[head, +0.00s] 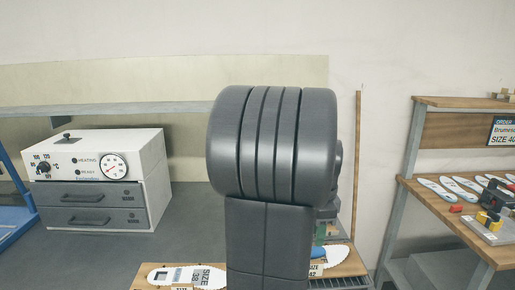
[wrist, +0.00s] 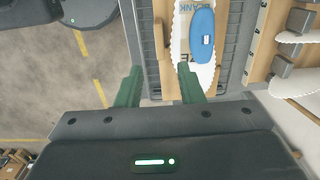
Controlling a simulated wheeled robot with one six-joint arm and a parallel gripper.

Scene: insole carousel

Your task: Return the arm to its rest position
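My gripper (wrist: 158,80) shows in the wrist view with its two green fingers spread apart and nothing between them. Beyond the fingertips lies a white insole (wrist: 181,45) with a blue patch (wrist: 202,28), on a wooden strip between grey rails. I cannot tell how far the fingers are above it.
A white heater box (head: 100,150) with grey drawers stands at left on the grey bench. A white insole (head: 187,276) marked with a size lies on wood in front. At right, a wooden shelf (head: 440,192) holds several insoles and an order sign (head: 502,131).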

